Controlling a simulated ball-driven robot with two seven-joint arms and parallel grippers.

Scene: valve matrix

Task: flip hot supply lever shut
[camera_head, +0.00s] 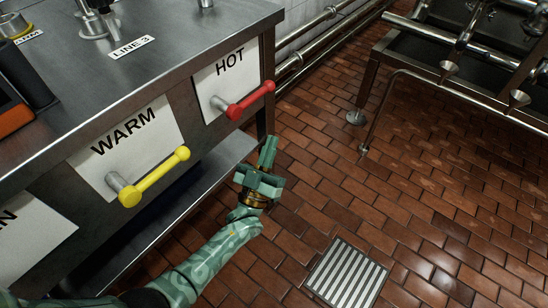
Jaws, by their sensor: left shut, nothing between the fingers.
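The hot supply lever (250,101) is a red handle with a ball end. It sticks out from a metal pivot on the white HOT plate (231,76), at the right end of the steel bench front. The lever lies roughly along the bench front, its ball end toward the right. My left gripper (268,153) is green, shut and empty. Its fingertips point up in the picture and show a little below the red lever, apart from it. My right gripper is not in view.
A yellow lever (155,176) on the WARM plate (126,143) sticks out left of my gripper. A lower steel shelf (200,185) runs under the bench. A floor drain grate (347,274) lies on the brick tiles. A steel sink stand (440,65) is at the upper right.

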